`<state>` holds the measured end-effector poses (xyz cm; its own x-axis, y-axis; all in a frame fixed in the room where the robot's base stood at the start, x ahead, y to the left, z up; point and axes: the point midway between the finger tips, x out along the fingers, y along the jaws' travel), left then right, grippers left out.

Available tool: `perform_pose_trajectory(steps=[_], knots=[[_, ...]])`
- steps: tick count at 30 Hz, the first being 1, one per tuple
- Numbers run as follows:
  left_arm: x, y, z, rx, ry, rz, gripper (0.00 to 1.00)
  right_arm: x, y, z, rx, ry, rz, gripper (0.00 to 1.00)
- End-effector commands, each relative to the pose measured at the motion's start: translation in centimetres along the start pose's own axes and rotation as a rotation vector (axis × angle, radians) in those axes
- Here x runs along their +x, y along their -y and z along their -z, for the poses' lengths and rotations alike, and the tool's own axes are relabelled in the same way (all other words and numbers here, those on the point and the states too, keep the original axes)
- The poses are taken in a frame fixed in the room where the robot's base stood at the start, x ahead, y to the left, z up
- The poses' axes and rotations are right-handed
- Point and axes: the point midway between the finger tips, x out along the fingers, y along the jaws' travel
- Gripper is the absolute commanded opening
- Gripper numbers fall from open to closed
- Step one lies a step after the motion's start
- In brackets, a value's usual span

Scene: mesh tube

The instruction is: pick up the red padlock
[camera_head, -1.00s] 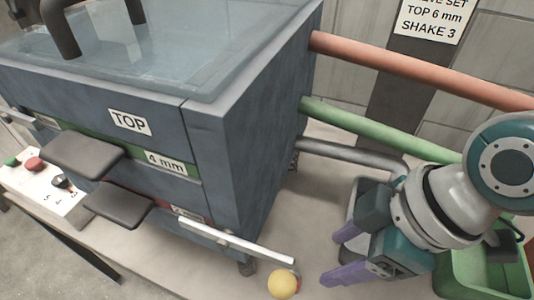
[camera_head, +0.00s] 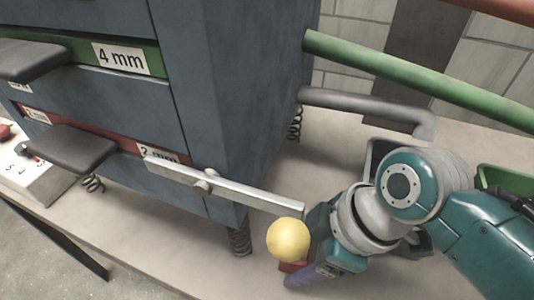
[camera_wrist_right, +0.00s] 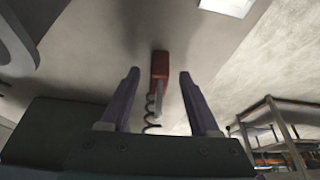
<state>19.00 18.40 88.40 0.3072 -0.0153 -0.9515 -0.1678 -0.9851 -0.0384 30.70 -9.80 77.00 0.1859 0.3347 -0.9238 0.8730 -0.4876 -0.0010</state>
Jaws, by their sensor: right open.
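The red padlock (camera_head: 290,267) shows only as a small red patch just below the yellow knob, which hides part of it along with my gripper. In the right wrist view a red block (camera_wrist_right: 160,64), which looks like the padlock, appears between my two fingertips with a grey part below it; I see no finger touching it. My right gripper (camera_head: 302,277) is beside the padlock in the head view, its purple fingers partly hidden. In the wrist view its fingers (camera_wrist_right: 159,78) are spread apart and hold nothing. My left gripper is out of view.
The yellow knob (camera_head: 289,239) on a metal lever (camera_head: 225,189) is close to my right gripper. The blue-grey sieve box (camera_head: 225,100) stands left on springs. Green (camera_head: 420,80) and grey (camera_head: 360,105) pipes lie behind. A green bin (camera_head: 508,180) is at right.

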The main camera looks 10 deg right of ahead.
Motion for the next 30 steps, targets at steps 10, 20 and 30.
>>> perform_pose_trajectory(steps=[10, 20, 30], knots=[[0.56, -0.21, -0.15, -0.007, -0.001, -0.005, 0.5, 1.21, -0.02, 0.0, -0.001, 0.0, -0.001, 0.62], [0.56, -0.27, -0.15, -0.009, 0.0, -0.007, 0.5, 1.19, -0.02, -0.02, -0.001, 0.001, -0.001, 0.25], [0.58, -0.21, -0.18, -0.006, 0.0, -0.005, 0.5, 1.19, -0.02, -0.02, -0.001, 0.001, -0.001, 0.0]])
